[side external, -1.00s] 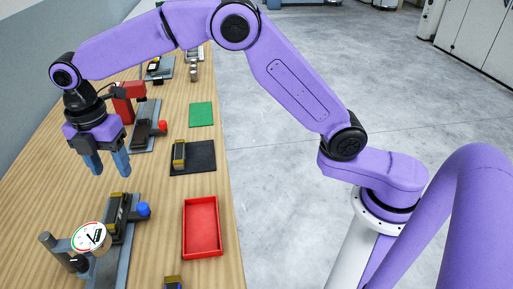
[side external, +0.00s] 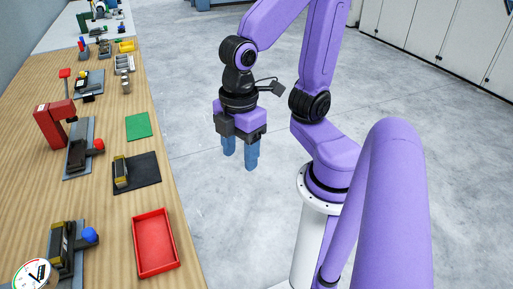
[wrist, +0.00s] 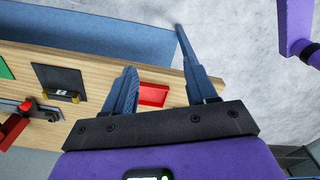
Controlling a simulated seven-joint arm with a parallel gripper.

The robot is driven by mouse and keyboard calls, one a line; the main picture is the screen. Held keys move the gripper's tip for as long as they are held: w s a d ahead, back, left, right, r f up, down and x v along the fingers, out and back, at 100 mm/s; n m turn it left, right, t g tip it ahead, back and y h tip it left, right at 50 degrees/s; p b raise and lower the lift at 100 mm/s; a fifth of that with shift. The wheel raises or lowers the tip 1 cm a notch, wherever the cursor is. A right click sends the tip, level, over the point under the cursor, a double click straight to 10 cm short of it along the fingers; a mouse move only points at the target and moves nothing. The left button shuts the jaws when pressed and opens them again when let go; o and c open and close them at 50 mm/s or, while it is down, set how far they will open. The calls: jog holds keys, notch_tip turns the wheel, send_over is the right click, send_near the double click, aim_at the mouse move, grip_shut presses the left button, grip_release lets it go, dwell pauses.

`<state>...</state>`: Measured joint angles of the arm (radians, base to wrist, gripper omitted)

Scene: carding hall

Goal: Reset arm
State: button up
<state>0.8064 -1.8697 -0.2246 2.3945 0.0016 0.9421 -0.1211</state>
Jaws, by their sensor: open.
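My gripper (side external: 239,160) hangs with its blue fingers pointing down over the grey floor, to the right of the wooden table's edge in the side view. Its fingers are apart and nothing is between them. In the wrist view my gripper (wrist: 155,75) also shows open and empty, with the table's edge and the floor beyond the fingertips. My arm is folded back close to its white base column.
The wooden table (side external: 100,185) holds a red tray (side external: 155,243), a black pad (side external: 147,178) with a brass-coloured block, a green pad (side external: 138,126), a red press (side external: 52,128), and a dial gauge (side external: 34,273). Open floor (side external: 215,215) lies between table and base. Grey cabinets (side external: 440,40) stand behind.

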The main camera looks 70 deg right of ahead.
jog(key=shift+m, duration=0.5)
jog(key=s+d, duration=0.1)
jog(key=s+d+f, duration=0.1)
jog(key=shift+s+d, duration=0.4)
